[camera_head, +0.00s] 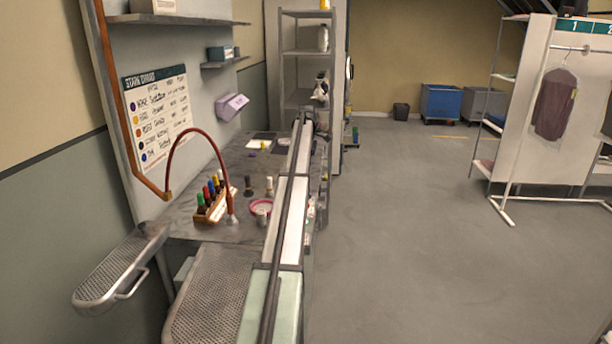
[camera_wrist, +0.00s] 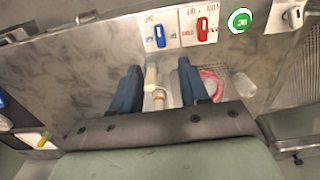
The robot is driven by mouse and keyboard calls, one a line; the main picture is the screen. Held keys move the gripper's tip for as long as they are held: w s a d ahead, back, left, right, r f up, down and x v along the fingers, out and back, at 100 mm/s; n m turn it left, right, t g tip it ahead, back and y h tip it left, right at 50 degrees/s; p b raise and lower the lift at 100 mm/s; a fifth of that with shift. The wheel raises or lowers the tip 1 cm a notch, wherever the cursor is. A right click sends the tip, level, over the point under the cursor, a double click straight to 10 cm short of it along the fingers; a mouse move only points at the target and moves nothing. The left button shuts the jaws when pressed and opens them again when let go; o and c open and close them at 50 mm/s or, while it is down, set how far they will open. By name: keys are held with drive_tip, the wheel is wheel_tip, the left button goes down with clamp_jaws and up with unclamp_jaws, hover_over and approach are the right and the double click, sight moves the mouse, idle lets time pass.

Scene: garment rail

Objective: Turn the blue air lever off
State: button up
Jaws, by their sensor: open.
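The blue lever (camera_wrist: 160,36) sits on a white label plate (camera_wrist: 149,25) near the top of the wrist view. It stands roughly upright in the picture, tilted slightly. A red lever (camera_wrist: 203,29) is on a similar plate just right of it. My gripper (camera_wrist: 158,66) is open, its two dark blue fingers spread and pointing toward the lever plates. The fingertips appear below the blue lever in the picture, and nothing is clearly held between them. I cannot make out the blue lever in the head view.
A round green button (camera_wrist: 240,20) lies right of the red lever. A wooden rack (camera_head: 212,213) of colour-capped bottles, a red hose (camera_head: 183,133) and a pink ring dish (camera_head: 254,209) stand on the grey worktop (camera_head: 190,226). Open floor (camera_head: 420,240) lies to the right.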

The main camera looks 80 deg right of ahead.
drive_tip(key=shift+r, duration=0.75)
